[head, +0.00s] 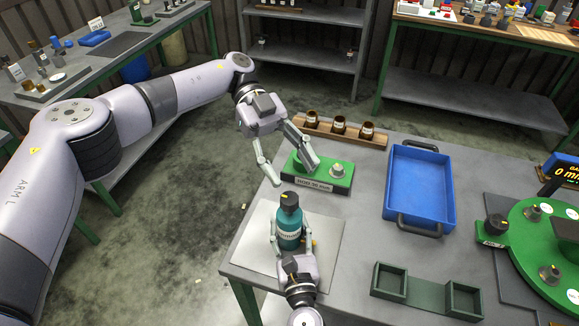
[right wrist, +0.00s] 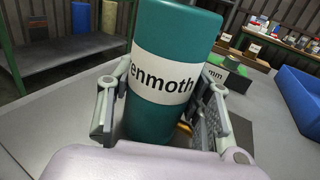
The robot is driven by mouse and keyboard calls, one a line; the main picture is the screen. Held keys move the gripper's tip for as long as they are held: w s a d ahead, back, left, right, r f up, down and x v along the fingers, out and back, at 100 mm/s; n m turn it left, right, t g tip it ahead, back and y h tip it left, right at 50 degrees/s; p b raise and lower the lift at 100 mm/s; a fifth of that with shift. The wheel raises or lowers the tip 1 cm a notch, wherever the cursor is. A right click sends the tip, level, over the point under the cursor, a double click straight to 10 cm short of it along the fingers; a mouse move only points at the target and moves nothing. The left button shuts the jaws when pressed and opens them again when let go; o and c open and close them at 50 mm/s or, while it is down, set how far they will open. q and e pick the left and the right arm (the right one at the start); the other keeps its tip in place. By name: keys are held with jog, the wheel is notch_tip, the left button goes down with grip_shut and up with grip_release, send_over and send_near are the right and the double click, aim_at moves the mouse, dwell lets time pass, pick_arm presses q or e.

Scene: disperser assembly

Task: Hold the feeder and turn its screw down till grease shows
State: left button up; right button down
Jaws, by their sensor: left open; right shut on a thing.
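The feeder (head: 289,226) is a teal bottle with a white label and a dark top bearing a yellow mark. It stands upright on a pale mat (head: 330,232) at the table's near left corner. My right gripper (head: 292,244) is shut on its body from the near side. The right wrist view shows the teal body (right wrist: 172,35) between the two fingers, its label partly reading "enmoth". The screw (head: 289,198) on top shows in the head view only. My left gripper (head: 291,172) is open and empty, beyond and above the feeder, over the green block. No grease can be made out.
A green block (head: 336,186) with a silver knob sits just beyond the feeder. Behind it is a wooden rack (head: 360,138) with brown jars. A blue tray (head: 450,185) stands right, near a dark green two-pocket holder (head: 425,292) and a green turntable (head: 530,250).

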jog(key=c, duration=0.7)
grip_release()
jog(key=shift+s, duration=0.1)
jog(key=s, duration=0.4)
jog(key=s+d, duration=0.1)
jog(key=s, duration=0.2)
jog(key=s+d, duration=0.1)
jog(key=s, duration=0.3)
jog(key=shift+s, duration=0.35)
